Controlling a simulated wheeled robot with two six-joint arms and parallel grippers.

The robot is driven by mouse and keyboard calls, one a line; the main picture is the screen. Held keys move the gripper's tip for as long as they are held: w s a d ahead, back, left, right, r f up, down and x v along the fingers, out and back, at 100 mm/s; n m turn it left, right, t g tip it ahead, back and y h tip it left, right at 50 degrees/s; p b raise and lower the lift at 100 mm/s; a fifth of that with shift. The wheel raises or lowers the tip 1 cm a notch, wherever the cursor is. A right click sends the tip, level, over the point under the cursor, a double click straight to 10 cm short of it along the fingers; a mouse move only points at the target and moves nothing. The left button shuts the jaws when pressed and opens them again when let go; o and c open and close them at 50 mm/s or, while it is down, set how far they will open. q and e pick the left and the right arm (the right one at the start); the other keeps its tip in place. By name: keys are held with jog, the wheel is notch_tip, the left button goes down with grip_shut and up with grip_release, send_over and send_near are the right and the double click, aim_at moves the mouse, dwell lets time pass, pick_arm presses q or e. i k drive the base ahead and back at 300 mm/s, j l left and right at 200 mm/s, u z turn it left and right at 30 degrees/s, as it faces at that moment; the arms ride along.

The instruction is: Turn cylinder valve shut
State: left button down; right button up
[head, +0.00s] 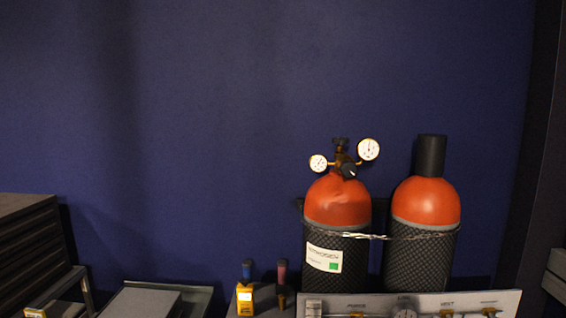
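A gas cylinder (339,201) with an orange-red shoulder and a dark mesh sleeve stands upright at the right of the middle in the head view. A white label with a green square is on its front. On its top sits a dark valve knob (341,142) above a brass regulator (342,160). Two round white gauges, a small left one (318,163) and a larger right one (368,149), flank the knob. A second dark knob (348,170) faces forward below. Neither of my grippers is in view.
A second cylinder (426,201) with a black cap stands close on the right; a strap or chain (385,237) crosses both. A panel (470,300) with brass valves stands in front. A yellow device (245,299) is at lower middle. A dark drawer unit (25,250) is at left.

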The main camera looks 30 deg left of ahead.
aim_at(340, 140)
jog(key=u, duration=0.75)
jog(key=i+j+z, duration=0.2)
jog(key=j, duration=0.3)
